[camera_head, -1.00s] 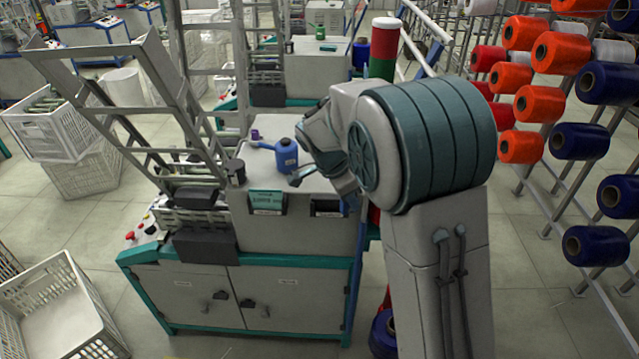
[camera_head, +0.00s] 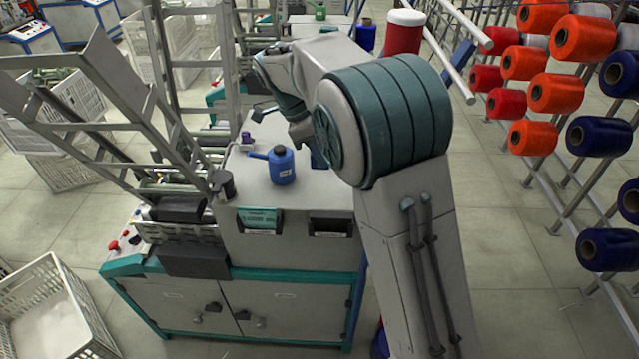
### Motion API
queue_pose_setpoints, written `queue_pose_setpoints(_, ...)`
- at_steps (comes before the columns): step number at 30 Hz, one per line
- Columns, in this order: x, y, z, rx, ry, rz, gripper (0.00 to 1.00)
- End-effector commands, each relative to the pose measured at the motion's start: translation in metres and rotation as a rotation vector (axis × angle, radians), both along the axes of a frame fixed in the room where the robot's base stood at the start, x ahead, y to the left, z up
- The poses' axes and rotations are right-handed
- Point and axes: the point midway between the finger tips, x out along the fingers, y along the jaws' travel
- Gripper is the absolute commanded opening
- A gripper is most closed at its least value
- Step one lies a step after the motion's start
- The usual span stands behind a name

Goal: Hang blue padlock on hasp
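My gripper (camera_head: 262,112) is at the far side of the machine's grey top, behind the blue can; only a small dark part of it shows beyond my wrist, and I cannot tell whether it is open or holds anything. I cannot clearly make out a blue padlock. A small blue patch (camera_head: 318,156) shows beside my arm, mostly hidden, and I cannot tell what it is. Dark fittings (camera_head: 212,306) sit where the two cabinet doors meet on the machine front, too small to tell which is the hasp.
A blue can (camera_head: 282,167) with a spout and a small purple item (camera_head: 246,138) stand on the machine top (camera_head: 300,198). A slanted metal frame (camera_head: 150,110) rises on the left. A white crate (camera_head: 55,310) is at lower left. A thread spool rack (camera_head: 560,170) stands right.

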Motion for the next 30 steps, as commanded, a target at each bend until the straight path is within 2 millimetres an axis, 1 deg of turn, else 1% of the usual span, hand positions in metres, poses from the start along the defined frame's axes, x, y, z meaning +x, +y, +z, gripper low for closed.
queue_pose_setpoints(2, -0.001, 0.001, -0.007, -0.002, 0.003, 0.003, 0.00)
queue_pose_setpoints(9, -0.002, 0.003, -0.050, -0.002, 0.004, 0.006, 0.00)
queue_pose_setpoints(17, -0.002, 0.002, -0.073, -0.001, 0.003, 0.005, 0.00)
queue_pose_setpoints(21, -0.001, 0.001, -0.093, -0.002, 0.003, 0.005, 0.00)
queue_pose_setpoints(24, -0.001, 0.000, -0.099, 0.000, 0.000, 0.003, 0.00)
queue_pose_setpoints(30, -0.001, 0.000, -0.100, 0.000, -0.001, 0.003, 0.00)
